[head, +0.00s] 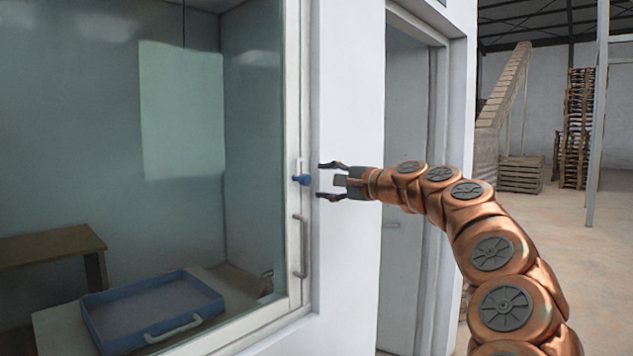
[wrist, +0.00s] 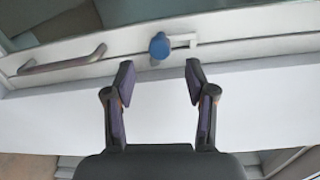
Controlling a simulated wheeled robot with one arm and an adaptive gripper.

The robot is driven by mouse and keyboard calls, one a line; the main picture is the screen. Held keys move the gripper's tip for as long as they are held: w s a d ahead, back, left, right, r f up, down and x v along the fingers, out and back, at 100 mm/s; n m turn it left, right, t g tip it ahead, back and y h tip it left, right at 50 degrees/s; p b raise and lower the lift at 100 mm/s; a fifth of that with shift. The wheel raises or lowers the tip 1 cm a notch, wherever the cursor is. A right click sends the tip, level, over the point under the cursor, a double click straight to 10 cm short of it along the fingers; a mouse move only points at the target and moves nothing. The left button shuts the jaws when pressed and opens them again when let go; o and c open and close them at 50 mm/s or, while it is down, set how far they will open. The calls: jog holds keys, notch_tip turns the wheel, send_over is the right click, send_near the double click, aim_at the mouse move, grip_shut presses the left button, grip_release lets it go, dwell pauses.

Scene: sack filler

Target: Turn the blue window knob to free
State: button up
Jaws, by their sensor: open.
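The blue window knob (head: 302,180) sits on the white window frame in the head view, at the right edge of the glass. In the wrist view the knob (wrist: 159,46) is at the top middle, with a pale latch piece reaching right from it. My gripper (head: 325,181) is open and empty, just right of the knob and pointing at it. In the wrist view the gripper's two fingers (wrist: 159,75) stand apart, with the knob beyond the tips and between their lines. The fingers appear not to touch the knob.
A bar handle (head: 300,246) is on the window frame below the knob. Behind the glass are a blue tray (head: 152,308) and a wooden table (head: 50,246). A doorway (head: 408,190) is right of the wall. Pallets (head: 521,174) stand farther back on open floor.

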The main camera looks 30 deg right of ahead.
jog(key=v, duration=0.7)
jog(key=shift+w+a, duration=0.1)
jog(key=shift+a, duration=0.05)
dwell(0.3)
